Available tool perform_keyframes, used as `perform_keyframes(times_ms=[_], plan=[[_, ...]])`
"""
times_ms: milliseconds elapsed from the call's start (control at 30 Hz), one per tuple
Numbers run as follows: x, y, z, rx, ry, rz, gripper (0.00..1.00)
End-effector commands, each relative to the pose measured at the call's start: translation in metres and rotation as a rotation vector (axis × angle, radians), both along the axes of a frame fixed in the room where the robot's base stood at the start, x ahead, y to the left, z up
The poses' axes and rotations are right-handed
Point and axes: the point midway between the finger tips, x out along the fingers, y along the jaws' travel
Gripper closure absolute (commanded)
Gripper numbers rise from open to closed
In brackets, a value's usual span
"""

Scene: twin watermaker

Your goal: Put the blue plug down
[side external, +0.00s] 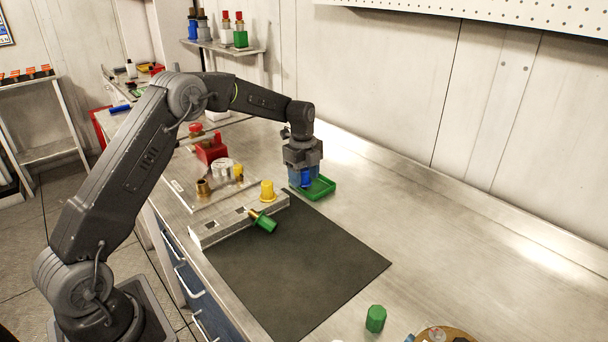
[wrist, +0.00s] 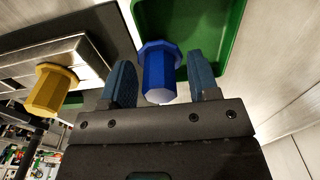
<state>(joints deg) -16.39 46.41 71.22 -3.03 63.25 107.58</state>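The blue plug (side external: 306,180) is at the green tray (side external: 322,193) on the bench, below my gripper (side external: 301,178). In the wrist view the blue plug (wrist: 160,75) stands between the two blue fingers of my gripper (wrist: 161,68), with a narrow gap on each side. The fingers are open around it. The plug's far end lies over the floor of the green tray (wrist: 232,45). The side view does not clearly show whether its lower end touches the tray floor.
A yellow plug (side external: 267,190) stands on a metal block (side external: 235,222), and a green plug (side external: 263,222) lies tilted against its front. A dark mat (side external: 310,270) is mostly bare. A green piece (side external: 375,319) stands near the front edge. The bench right of the tray is clear.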

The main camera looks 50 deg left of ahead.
Motion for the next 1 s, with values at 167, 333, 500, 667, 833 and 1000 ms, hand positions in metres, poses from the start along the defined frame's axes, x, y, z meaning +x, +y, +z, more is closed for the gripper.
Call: perform_keyframes(times_ms=[167, 333, 500, 667, 833, 1000], plan=[[0.0, 0.0, 0.0, 0.0, 0.0, 0.0, 0.45], [0.001, 0.001, 0.012, 0.001, -0.004, 0.0, 0.45], [0.001, 0.002, 0.044, 0.002, -0.007, 0.0, 0.45], [0.001, 0.004, 0.078, 0.002, -0.006, 0.001, 0.45], [0.001, 0.006, 0.106, 0.001, -0.003, 0.0, 0.45], [0.001, 0.006, 0.121, 0.001, -0.002, 0.0, 0.45]])
